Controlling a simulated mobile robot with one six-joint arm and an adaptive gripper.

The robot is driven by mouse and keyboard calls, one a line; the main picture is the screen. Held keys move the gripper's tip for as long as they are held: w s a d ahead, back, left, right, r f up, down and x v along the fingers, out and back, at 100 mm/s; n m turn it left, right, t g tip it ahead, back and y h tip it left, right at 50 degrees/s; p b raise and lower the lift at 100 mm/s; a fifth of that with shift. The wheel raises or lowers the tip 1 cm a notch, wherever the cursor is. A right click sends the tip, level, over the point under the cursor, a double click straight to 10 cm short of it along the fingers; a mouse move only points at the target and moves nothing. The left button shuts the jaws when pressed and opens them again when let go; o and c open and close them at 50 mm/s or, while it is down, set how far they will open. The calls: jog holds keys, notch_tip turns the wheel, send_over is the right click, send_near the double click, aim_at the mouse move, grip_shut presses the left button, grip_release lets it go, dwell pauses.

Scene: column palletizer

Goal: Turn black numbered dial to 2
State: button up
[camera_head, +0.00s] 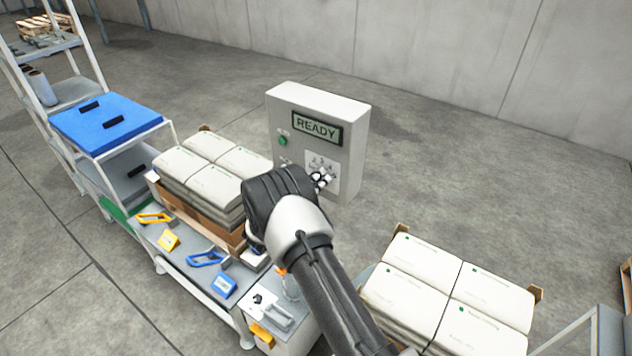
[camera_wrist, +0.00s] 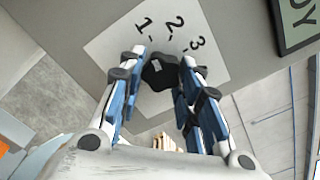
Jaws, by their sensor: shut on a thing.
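The black dial (camera_wrist: 160,73) sits on a white plate (camera_wrist: 105,45) marked 1, 2 and 3 on the control box. A small light mark shows on the dial on its upper side, toward the 1 and 2; I cannot tell exactly which number it points at. My gripper (camera_wrist: 160,80) has one finger on each side of the dial and is shut on it. In the head view my gripper (camera_head: 322,180) reaches the front of the control box (camera_head: 352,135), and its fingers and wrist hide most of the dial.
The box shows a READY display (camera_head: 317,129) and a green button (camera_head: 283,141). Stacked white bags (camera_head: 215,165) stand left of my arm, and more bags (camera_head: 450,290) at the lower right. A bench (camera_head: 185,255) holds several tools. The floor behind the box is clear.

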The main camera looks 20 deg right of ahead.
jog(key=m+b, duration=0.7)
jog(key=shift+w+f+b, duration=0.1)
jog(key=shift+b, duration=0.25)
jog(key=shift+m, duration=0.3)
jog(key=o, duration=1.1)
jog(key=shift+a, duration=0.15)
jog(key=v, duration=1.2)
